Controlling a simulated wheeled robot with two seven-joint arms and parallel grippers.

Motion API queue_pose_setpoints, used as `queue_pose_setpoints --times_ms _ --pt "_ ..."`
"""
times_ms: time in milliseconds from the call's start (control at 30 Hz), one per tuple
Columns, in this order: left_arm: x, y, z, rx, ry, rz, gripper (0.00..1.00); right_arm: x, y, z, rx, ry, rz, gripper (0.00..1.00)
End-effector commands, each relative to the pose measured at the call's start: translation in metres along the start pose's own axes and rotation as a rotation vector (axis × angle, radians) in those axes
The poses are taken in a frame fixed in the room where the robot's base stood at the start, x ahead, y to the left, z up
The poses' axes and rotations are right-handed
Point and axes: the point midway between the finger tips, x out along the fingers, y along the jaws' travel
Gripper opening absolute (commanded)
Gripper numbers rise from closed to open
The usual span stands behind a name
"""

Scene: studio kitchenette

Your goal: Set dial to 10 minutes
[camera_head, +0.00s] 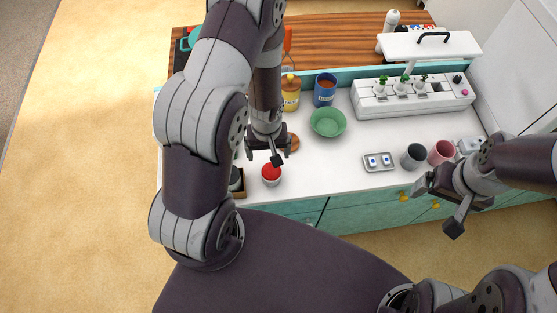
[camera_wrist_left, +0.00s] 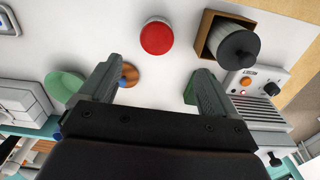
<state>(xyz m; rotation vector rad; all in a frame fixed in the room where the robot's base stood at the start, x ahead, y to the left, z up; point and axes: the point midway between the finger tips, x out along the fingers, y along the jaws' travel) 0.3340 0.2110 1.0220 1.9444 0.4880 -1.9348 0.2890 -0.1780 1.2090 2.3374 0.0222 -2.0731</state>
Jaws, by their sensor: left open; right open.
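A small round red-topped item with a white side (camera_head: 271,174) stands on the white counter near its front edge; its red top also shows in the left wrist view (camera_wrist_left: 157,38). In that view a white appliance (camera_wrist_left: 254,82) at the right carries an orange button and a small dark knob (camera_wrist_left: 273,89). No minute marks are readable, so I cannot tell which is the dial. My left gripper (camera_head: 268,150) is open and empty, above the counter just behind the red-topped item; its fingers show in the wrist view (camera_wrist_left: 153,85). My right gripper (camera_head: 438,205) is open and empty, off the counter's front right.
A wooden box (camera_wrist_left: 205,32) with a dark-lidded jar (camera_wrist_left: 238,46) stands beside the red-topped item. A green bowl (camera_head: 328,122), blue mug (camera_head: 325,90), grey tray (camera_head: 378,168), grey cup (camera_head: 412,157) and pink cup (camera_head: 440,153) stand further right. Counter between is clear.

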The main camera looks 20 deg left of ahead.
Motion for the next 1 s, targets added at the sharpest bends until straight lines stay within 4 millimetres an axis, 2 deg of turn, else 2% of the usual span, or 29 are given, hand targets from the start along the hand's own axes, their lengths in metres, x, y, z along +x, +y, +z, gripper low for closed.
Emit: queue_pose_setpoints --times_ms 33,133,233,367,533,833,867,1000 --pt "0.021 0.000 0.000 0.002 0.000 0.000 0.91 0.018 0.000 0.002 0.000 0.000 0.000 0.90" --pt "0.049 0.000 0.001 0.002 -0.001 0.000 0.91 0.037 0.000 0.004 0.000 0.001 0.000 0.90" --pt "0.073 0.000 0.000 0.004 0.000 0.000 0.91 0.050 0.000 0.005 0.000 0.002 0.000 0.90" --pt "0.096 0.000 0.001 0.004 0.000 0.000 0.91 0.058 0.000 0.006 0.000 0.003 -0.001 0.90" --pt "0.111 0.000 0.000 0.003 0.000 0.000 0.91 0.060 0.000 0.006 0.000 0.003 -0.001 0.90" --pt "0.113 0.000 0.000 0.004 -0.001 -0.001 0.91 0.059 0.000 0.006 0.000 0.003 -0.001 0.90" --pt "0.113 0.000 0.000 0.004 -0.001 -0.001 0.84 0.060 0.000 0.006 0.000 0.003 -0.001 0.90" --pt "0.113 0.000 0.000 0.004 -0.001 -0.001 0.39 0.060 0.000 0.006 0.000 0.004 -0.001 0.90"
